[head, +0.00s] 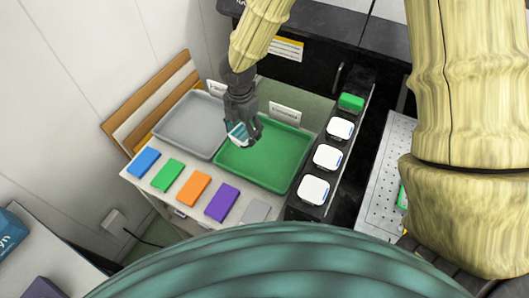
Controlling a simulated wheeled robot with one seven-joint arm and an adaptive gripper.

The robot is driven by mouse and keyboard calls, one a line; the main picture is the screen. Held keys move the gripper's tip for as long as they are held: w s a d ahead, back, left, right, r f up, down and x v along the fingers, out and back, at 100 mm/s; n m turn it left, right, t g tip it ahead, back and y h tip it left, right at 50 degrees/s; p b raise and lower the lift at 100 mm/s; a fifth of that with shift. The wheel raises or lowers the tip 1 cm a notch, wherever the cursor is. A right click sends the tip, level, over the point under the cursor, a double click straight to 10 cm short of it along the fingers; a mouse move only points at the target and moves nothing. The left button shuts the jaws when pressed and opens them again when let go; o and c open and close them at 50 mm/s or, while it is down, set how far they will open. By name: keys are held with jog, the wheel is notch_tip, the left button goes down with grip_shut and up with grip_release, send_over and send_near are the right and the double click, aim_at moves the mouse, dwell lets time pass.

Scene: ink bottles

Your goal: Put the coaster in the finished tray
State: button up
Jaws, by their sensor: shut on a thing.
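My gripper (243,134) is shut on a small white and teal thing (237,131), partly hidden by the fingers. It may be the coaster, but it is too small to be sure. My gripper holds it over the left part of the green tray (278,158), near the edge shared with the grey tray (184,124). I cannot tell how high above the tray it is. Both trays look empty where I can see them. Small white signs stand behind the trays, one (285,114) behind the green tray; their words are too small to read.
Blue (144,162), green (167,175), orange (194,188), purple (222,202) and grey (255,212) flat blocks line the front edge. A dark ledge at right holds white-topped things (327,157) and a green one (351,102). A wooden rack (148,98) stands at left.

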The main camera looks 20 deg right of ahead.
aim_at(245, 155)
jog(key=shift+a+n, duration=0.2)
jog(key=shift+n, duration=0.7)
jog(key=shift+s, duration=0.1)
jog(key=shift+f+p, duration=0.9)
jog(key=shift+f, duration=4.05)
jog(key=shift+f, duration=0.1)
jog(key=o, duration=1.1)
notch_tip(245, 155, up, 12)
jog(key=shift+r+b, duration=0.15)
jog(key=shift+b, duration=0.6)
